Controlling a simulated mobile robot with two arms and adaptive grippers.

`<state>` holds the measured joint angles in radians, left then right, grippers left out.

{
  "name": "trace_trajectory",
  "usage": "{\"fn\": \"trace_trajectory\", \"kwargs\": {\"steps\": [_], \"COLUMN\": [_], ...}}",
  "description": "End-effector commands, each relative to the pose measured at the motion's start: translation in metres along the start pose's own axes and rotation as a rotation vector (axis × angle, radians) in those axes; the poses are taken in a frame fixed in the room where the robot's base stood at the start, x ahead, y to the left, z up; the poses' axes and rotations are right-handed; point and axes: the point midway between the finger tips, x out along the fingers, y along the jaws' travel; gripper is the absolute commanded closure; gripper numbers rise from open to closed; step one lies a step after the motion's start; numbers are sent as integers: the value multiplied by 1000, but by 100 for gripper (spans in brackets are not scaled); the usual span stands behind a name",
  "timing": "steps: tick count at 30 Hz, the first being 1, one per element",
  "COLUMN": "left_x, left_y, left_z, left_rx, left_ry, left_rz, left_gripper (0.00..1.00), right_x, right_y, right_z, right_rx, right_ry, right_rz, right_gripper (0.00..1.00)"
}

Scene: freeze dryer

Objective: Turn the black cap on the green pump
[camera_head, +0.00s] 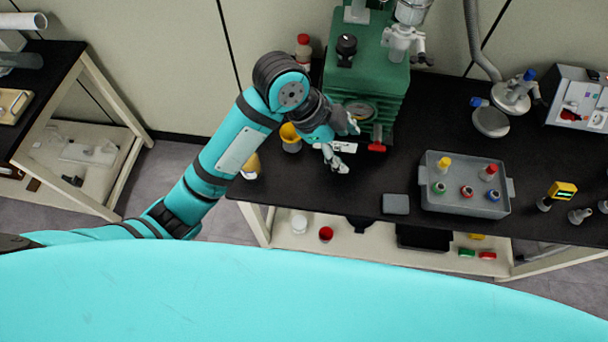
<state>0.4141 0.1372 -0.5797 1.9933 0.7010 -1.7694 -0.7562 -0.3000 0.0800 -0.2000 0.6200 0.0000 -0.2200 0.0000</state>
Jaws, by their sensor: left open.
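The green pump (366,62) stands at the back of the black table, near the wall. A black cap (346,45) sits upright on the pump's top, on its left side. My left gripper (347,148) is open and empty in front of the pump, below and nearer than the cap, and apart from it. The left wrist and forearm hide part of the pump's left and front sides. My right gripper is not in view.
A bottle with a red cap (303,48) stands left of the pump, and a yellow funnel-like piece (290,136) is beside my wrist. A grey tray (466,202) with several small capped bottles stands at the right. A small grey block (395,204) lies left of the tray.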

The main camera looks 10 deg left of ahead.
Motion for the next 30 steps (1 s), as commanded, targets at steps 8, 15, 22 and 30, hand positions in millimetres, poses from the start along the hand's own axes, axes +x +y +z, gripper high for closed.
{"fn": "trace_trajectory", "kwargs": {"steps": [8,15,22,30], "left_x": [17,25,27,27], "left_y": [30,47,53,54], "left_z": [47,79,91,92], "left_rx": [-357,-558,-633,-637], "left_ry": [-4,-26,-37,-38], "left_rz": [-78,-130,-153,-154], "left_gripper": [35,35,35,35], "right_x": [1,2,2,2], "right_y": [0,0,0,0], "right_z": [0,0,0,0], "right_rx": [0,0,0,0], "right_ry": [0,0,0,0], "right_rz": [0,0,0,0], "right_gripper": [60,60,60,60]}}
